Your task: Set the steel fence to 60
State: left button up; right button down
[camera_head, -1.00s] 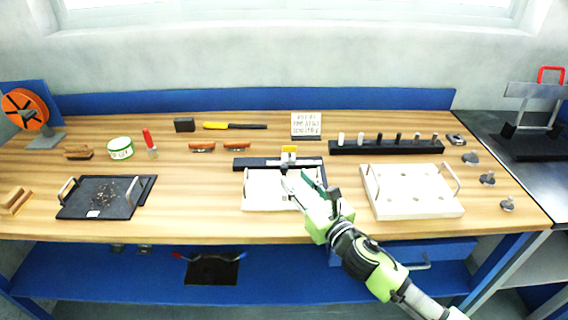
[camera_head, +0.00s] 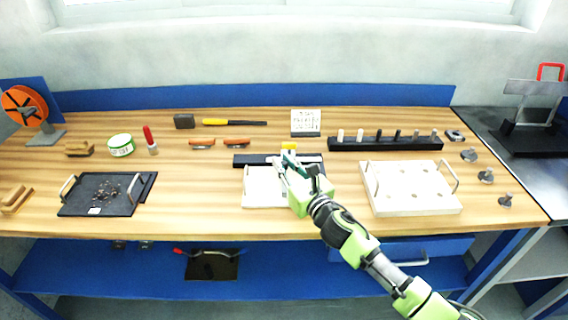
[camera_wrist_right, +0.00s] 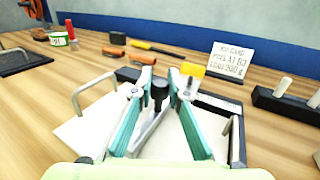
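A white board (camera_head: 262,190) with a metal handle lies at the bench middle, and it also shows in the wrist view (camera_wrist_right: 78,138). A black rail with a pale strip (camera_head: 252,161) runs along its back edge, with a yellow block (camera_head: 289,146) on it. In the wrist view a black knob (camera_wrist_right: 160,92) stands on a steel piece (camera_wrist_right: 148,128), seemingly the fence, beside the yellow block (camera_wrist_right: 192,70). My right gripper (camera_wrist_right: 160,74) is open with its fingers either side of the knob. I cannot read any scale. My left gripper is not in view.
A text card (camera_head: 305,122) stands behind the rail. A black peg holder (camera_head: 385,144) and a white holed board (camera_head: 412,190) are to the right. A dark tray (camera_head: 100,194), brushes and a white-green tin (camera_head: 121,146) are to the left. Bare wood lies between them.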

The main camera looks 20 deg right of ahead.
jog(key=shift+s+d, duration=0.25)
jog(key=shift+d, duration=0.6)
jog(key=shift+s+d, duration=0.2)
jog(key=shift+d, duration=0.65)
jog(key=shift+s+d, duration=0.25)
jog(key=shift+d, duration=0.6)
jog(key=c, duration=2)
grip_release()
jog(key=shift+o, duration=0.2)
jog(key=shift+a, duration=0.1)
jog(key=s, duration=0.4)
jog(key=s+d, duration=0.1)
jog(key=s, duration=0.3)
jog(key=s+d, duration=0.1)
jog(key=s, duration=0.3)
jog(key=shift+d, duration=0.2)
jog(key=shift+f, duration=0.15)
